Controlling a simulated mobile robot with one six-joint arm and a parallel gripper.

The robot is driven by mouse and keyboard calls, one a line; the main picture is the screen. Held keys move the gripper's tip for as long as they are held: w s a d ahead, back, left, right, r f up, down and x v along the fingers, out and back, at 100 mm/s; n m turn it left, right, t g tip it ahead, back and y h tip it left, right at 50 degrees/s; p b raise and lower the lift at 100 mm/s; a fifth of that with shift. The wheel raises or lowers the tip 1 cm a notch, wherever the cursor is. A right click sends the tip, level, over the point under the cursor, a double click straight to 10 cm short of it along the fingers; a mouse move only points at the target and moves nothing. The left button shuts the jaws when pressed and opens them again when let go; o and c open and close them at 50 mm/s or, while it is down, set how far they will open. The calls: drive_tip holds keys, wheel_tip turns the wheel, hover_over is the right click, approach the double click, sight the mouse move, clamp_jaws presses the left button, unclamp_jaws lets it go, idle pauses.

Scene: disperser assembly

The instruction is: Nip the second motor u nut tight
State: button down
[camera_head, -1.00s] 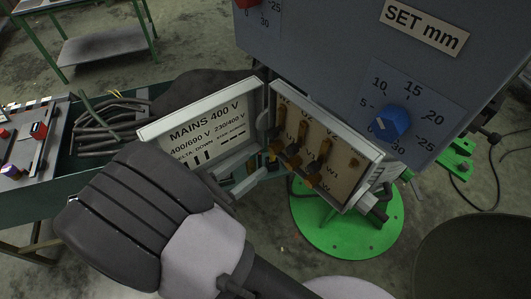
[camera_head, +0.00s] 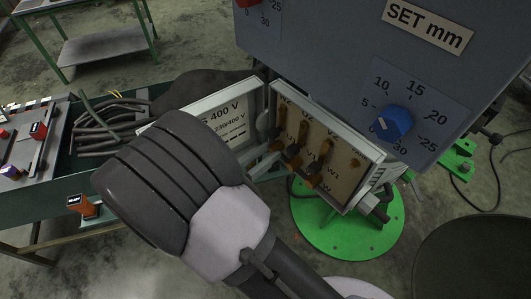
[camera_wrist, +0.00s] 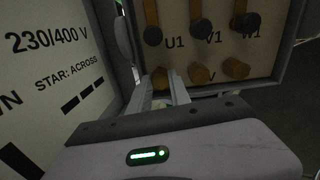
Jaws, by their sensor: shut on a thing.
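The open terminal box shows brass-brown terminals on a tan board (camera_head: 343,175). In the wrist view, upper posts carry straps and dark caps above the labels U1, V1 and W1. Below is a row of brown nuts. The leftmost, the U nut (camera_wrist: 160,77), is under U1; two others (camera_wrist: 199,75) (camera_wrist: 235,68) are to its right. My gripper (camera_wrist: 164,88) is shut on the U nut, a pale finger on either side. The fingertips partly hide the nut. In the head view my wrist hides most of the fingers.
The box's open door (camera_head: 234,120), with voltage labels, stands close left of my gripper. The grey housing with a blue knob (camera_head: 391,122) is above right.

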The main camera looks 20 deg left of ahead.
drive_tip(key=m, duration=0.5)
drive_tip(key=shift+d+m+b, duration=0.1)
drive_tip(key=shift+m+b, duration=0.2)
drive_tip(key=shift+m, duration=0.1)
drive_tip(key=m+b, duration=0.3)
drive_tip(key=m, duration=0.3)
drive_tip(key=m+b, duration=0.4)
drive_tip(key=m, duration=0.2)
drive_tip(key=m+b, duration=0.4)
drive_tip(key=m, duration=0.1)
drive_tip(key=shift+f+m, duration=0.25)
drive_tip(key=shift+m, duration=0.15)
drive_tip(key=shift+r, duration=0.1)
drive_tip(key=c, duration=1.2)
unclamp_jaws()
